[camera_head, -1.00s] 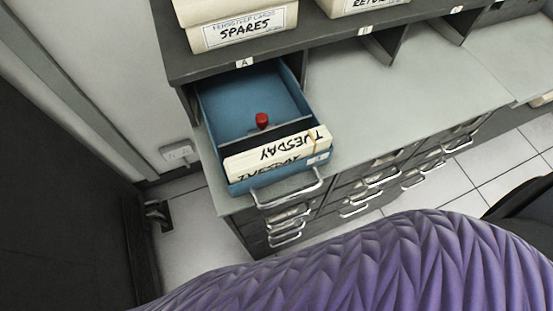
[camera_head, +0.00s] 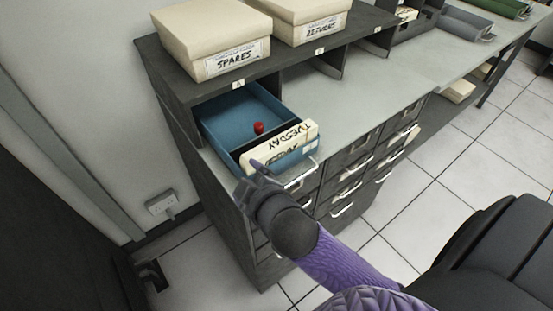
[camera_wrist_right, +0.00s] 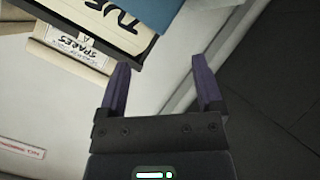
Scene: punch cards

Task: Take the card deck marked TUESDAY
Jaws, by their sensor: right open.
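The cream card deck marked TUESDAY (camera_head: 292,137) stands at the front of an open blue drawer (camera_head: 232,108), behind the drawer's handle. Its top and front lettering show in the head view. In the right wrist view part of the deck (camera_wrist_right: 112,18) shows at the top, beyond the fingers, with the first letters readable. My right gripper (camera_head: 252,167) is at the drawer's front left corner, close to the deck's left end. Its two fingers (camera_wrist_right: 160,64) are apart with nothing between them. My left gripper is in neither view.
A red knob (camera_head: 258,127) stands behind the deck in the drawer. Boxes marked SPARES (camera_head: 232,62) and RETURNS (camera_head: 322,30) sit on the shelf above. Closed drawers with metal handles (camera_head: 349,189) lie below and to the right. The grey counter (camera_head: 385,95) right of the drawer is clear.

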